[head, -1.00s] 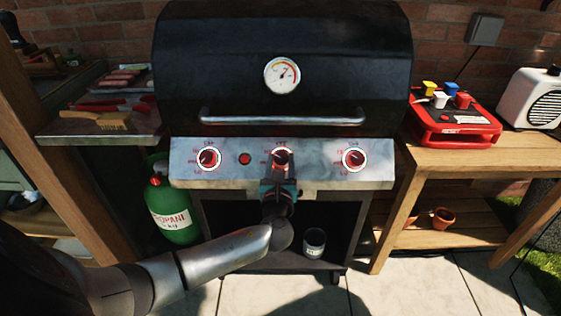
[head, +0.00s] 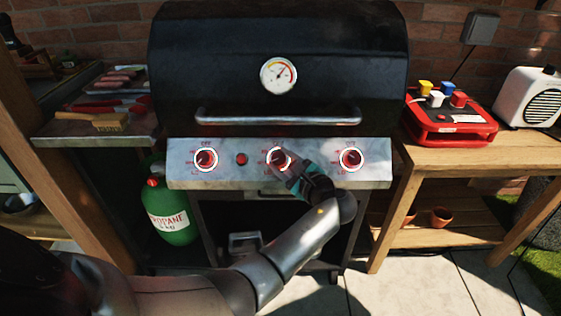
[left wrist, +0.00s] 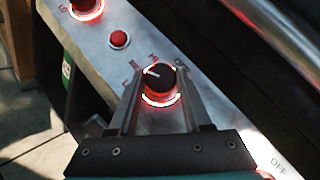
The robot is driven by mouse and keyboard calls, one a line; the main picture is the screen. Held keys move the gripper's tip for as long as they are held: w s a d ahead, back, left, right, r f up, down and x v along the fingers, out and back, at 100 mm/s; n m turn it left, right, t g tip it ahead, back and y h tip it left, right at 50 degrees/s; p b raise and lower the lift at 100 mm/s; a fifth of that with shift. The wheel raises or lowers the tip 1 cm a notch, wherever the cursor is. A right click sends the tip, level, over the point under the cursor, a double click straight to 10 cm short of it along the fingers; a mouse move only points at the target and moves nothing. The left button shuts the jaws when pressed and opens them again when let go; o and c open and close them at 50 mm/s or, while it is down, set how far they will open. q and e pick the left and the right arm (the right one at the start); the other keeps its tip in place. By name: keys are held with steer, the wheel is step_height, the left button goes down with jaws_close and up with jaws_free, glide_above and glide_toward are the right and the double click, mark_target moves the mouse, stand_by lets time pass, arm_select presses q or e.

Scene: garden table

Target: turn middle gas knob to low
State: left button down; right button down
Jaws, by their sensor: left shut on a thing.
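In the left wrist view, the middle knob (left wrist: 159,80) is between the two fingers (left wrist: 158,100). My right gripper is not in view.
The left knob (head: 205,159), red button (head: 241,159) and right knob (head: 350,159) are on the same panel. The lid handle (head: 280,116) runs above. A green propane bottle (head: 168,208) stands at left. A wooden side table (head: 450,155) holds a red case (head: 450,126).

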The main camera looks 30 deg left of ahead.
arm_select(q)
steer(key=shift+w+r+n+g+h, duration=0.1)
steer(key=shift+n+g+h, duration=0.05)
steer(key=shift+n+g, duration=0.8)
steer(key=shift+w+n+g+h, duration=0.15)
steer(key=shift+n+g, duration=0.5)
steer(key=shift+n, duration=0.6)
steer(key=shift+c, duration=1.8)
jaws_free()
steer(key=shift+s, duration=0.1)
